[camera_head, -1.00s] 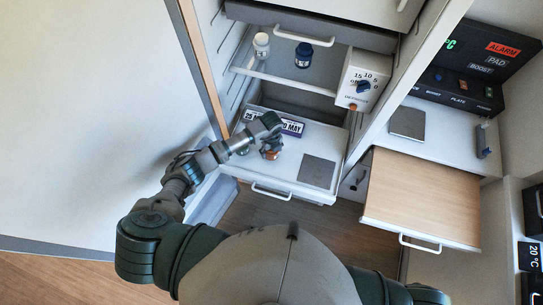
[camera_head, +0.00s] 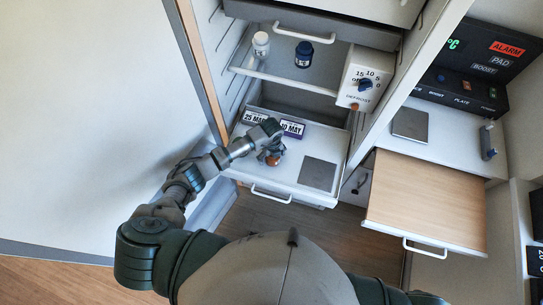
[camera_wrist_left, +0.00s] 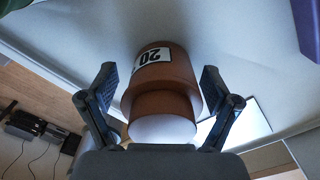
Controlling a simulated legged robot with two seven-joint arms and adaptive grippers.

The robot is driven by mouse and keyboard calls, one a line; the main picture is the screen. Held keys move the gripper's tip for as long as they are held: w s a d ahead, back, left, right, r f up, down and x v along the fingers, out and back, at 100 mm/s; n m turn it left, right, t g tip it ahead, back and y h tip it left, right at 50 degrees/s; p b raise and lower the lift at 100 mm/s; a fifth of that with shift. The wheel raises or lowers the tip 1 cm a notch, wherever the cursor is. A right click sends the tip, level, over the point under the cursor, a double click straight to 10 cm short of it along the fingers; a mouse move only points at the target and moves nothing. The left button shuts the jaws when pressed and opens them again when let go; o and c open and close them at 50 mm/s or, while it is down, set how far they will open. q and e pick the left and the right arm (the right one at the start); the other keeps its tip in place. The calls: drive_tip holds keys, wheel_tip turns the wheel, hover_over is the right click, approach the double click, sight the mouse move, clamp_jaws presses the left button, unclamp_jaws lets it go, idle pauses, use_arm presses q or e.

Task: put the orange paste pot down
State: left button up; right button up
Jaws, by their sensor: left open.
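The orange paste pot (camera_head: 273,159) stands on the white pulled-out drawer (camera_head: 242,168), partly hidden by my left gripper in the head view. In the left wrist view the pot (camera_wrist_left: 165,72) looks brown-orange, with a white label reading 20 and a pale end facing the camera. My left gripper (camera_head: 268,149) is open around the pot. In the wrist view its two fingers (camera_wrist_left: 158,86) stand on either side of it, with a gap showing at each side. My right gripper is not in view.
Date plates (camera_head: 292,129) stand behind the pot. A grey square pad (camera_head: 318,174) lies to its right. Above, a shelf holds a white bottle (camera_head: 261,44) and a blue jar (camera_head: 304,54). A wooden pull-out board (camera_head: 425,200) is at right. The door (camera_head: 90,110) is at left.

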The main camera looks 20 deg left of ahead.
use_arm(q)
drive_tip(key=shift+d+r+p, duration=0.2)
drive_tip(key=shift+r+p, duration=0.3)
drive_tip(key=shift+r, duration=0.1)
wheel_tip(320, 180, up, 10)
drive_tip(key=p, duration=0.8)
drive_tip(key=shift+a, duration=0.15)
drive_tip(key=shift+r, duration=0.5)
